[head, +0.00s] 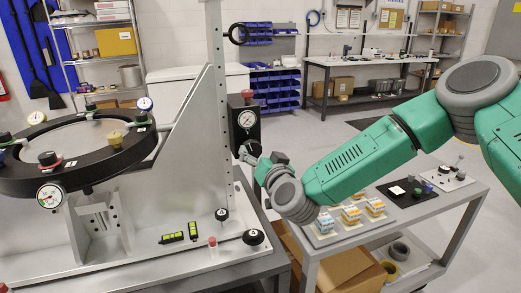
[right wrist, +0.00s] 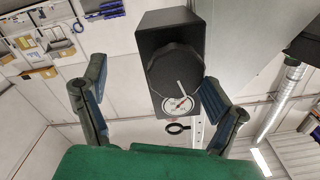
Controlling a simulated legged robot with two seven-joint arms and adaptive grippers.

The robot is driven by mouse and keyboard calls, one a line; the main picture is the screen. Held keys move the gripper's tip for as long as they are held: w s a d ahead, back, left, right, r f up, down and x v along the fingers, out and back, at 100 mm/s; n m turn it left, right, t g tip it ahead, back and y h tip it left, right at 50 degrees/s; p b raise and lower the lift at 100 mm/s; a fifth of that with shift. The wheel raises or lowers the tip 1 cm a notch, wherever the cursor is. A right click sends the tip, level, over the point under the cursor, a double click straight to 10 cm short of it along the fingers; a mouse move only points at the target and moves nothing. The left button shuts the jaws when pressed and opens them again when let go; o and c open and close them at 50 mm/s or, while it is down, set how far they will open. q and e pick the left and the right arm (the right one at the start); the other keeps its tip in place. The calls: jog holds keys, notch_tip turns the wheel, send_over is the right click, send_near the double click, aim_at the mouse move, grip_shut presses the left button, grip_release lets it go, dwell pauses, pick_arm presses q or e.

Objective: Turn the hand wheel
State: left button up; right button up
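A black box (head: 243,118) with a round gauge (head: 246,119) is fixed to the right side of the metal upright. In the right wrist view a dark round wheel (right wrist: 172,68) with a thin pale handle (right wrist: 182,88) sits on the face of this box, in front of the gauge (right wrist: 178,104). In the head view the wheel is mostly hidden by my gripper. My right gripper (head: 252,158) is just below and in front of the box. My left gripper is not in view.
A large black ring fixture (head: 75,185) with gauges and knobs stands at left. A black ring (head: 238,33) juts from the upright. A grey cart (head: 400,213) with small parts stands below my right arm. Black knobs (head: 253,237) stand on the base plate.

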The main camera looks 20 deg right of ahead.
jog(key=w+a, duration=0.2)
jog(key=shift+a+r, duration=0.1)
jog(key=shift+a, duration=0.5)
jog(key=shift+c, duration=1)
jog(key=shift+d, duration=0.9)
jog(key=c, duration=0.8)
jog(key=shift+s+d+h, duration=0.1)
jog(key=shift+d+h, duration=0.15)
jog(key=shift+h, duration=0.05)
jog(key=shift+c, duration=0.8)
jog(key=shift+a+r, duration=0.1)
jog(key=shift+a, duration=0.2)
jog(key=shift+a+m+b, duration=0.15)
jog(key=shift+m+b, duration=0.5)
jog(key=shift+m, duration=0.05)
jog(key=shift+m+b, duration=0.35)
jog(key=shift+m, duration=0.05)
jog(key=shift+d+m+b, duration=0.2)
jog(key=shift+m+b, duration=0.15)
jog(key=shift+m, duration=0.35)
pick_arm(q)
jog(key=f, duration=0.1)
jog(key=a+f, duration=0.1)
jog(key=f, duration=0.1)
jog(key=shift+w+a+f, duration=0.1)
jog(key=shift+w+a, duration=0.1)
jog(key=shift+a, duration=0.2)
